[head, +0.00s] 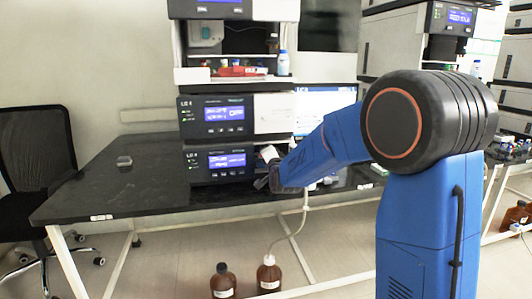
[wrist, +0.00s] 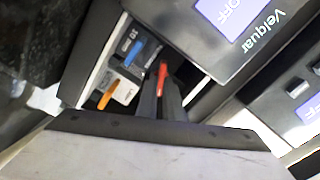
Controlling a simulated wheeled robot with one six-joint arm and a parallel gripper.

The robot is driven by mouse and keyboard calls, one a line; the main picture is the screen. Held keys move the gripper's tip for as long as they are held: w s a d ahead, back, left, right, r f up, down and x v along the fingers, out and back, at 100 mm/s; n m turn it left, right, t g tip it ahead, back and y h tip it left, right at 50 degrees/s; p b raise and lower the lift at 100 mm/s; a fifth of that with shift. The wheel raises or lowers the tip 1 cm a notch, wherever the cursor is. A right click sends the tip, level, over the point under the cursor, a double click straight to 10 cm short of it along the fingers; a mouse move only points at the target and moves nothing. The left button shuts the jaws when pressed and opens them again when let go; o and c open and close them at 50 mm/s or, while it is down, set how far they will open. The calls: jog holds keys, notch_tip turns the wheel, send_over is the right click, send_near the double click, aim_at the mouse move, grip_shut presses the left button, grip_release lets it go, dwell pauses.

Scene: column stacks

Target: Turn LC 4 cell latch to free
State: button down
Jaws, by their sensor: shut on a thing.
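The column stack stands on the dark bench, with an upper module (head: 190,125) labelled LC 4 and a lower module (head: 195,168) whose label is hard to read. My gripper (head: 262,183) is at the right end of the lower module. In the wrist view an open bay shows a red lever (wrist: 162,72), a blue lever (wrist: 142,54) and an orange lever (wrist: 108,95). My gripper's dark fingers (wrist: 160,100) are shut on the red lever, whose lower part they hide. I cannot read any latch marking.
The module front (wrist: 225,60) marked Velquar lies close beside the bay. A small clear dish (head: 124,161) sits on the bench (head: 100,190), whose left part is otherwise clear. Brown bottles (head: 223,282) stand on the floor below. A chair (head: 38,150) is at left.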

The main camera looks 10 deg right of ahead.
jog(key=shift+f+m, duration=0.1)
jog(key=shift+m, duration=0.5)
jog(key=c, duration=1.9)
grip_release()
